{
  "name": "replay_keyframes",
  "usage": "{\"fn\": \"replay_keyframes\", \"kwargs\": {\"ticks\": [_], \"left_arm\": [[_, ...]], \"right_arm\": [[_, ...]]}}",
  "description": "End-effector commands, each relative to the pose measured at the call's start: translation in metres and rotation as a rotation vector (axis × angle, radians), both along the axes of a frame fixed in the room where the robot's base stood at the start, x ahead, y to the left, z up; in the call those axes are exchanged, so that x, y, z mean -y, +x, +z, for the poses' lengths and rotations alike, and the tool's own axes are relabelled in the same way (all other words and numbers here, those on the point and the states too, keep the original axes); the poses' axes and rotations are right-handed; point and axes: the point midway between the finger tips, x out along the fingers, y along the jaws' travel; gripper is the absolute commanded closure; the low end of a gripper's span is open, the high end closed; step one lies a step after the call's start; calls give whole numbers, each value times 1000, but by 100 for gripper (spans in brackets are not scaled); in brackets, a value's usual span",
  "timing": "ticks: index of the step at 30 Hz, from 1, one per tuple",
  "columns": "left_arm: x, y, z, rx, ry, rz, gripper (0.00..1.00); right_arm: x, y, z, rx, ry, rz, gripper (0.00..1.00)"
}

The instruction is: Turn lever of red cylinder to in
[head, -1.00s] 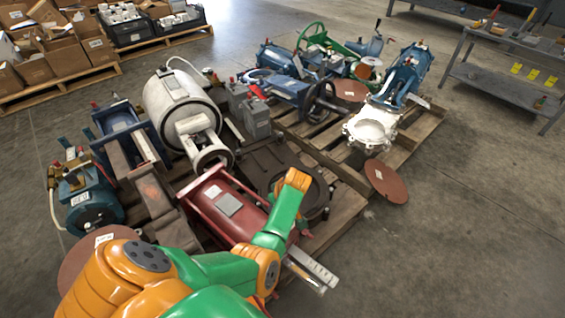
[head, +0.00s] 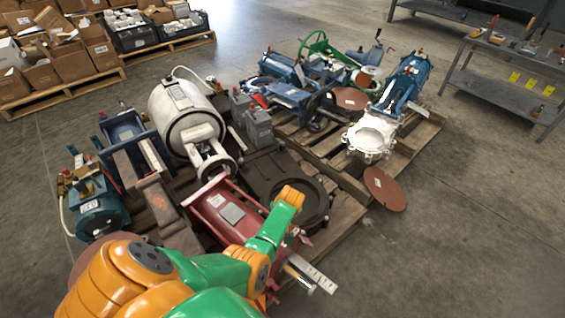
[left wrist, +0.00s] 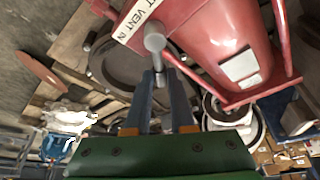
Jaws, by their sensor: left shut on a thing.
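The red cylinder (head: 215,200) lies on the near pallet in the head view, and its red body (left wrist: 215,45) fills the upper right of the left wrist view. A white label strip (left wrist: 138,20) on it shows the words VENT and IN; it also shows in the head view (head: 318,278). The grey lever (left wrist: 155,42) has a round end beside this strip; which word it points to I cannot tell. My left gripper (left wrist: 161,78) is shut on the lever, its fingers either side of the stem. In the head view my arm hides the gripper. My right gripper is out of view.
A white tank (head: 185,110) and a blue-green motor unit (head: 100,210) crowd the near pallet. A second pallet (head: 425,130) holds blue and green valves. A brown disc (head: 385,188) lies at the pallet's edge. Bare floor is free at right; a grey bench (head: 500,85) stands behind.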

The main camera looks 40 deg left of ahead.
Motion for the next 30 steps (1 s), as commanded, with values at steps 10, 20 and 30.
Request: {"fn": "replay_keyframes", "kwargs": {"ticks": [10,20,30], "left_arm": [[0,1,0,2,1,-1,51],[1,0,4,1,0,-1,48],[19,-16,65,1,0,-1,48]], "right_arm": [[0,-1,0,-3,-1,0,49],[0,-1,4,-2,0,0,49],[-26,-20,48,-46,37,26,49]]}}
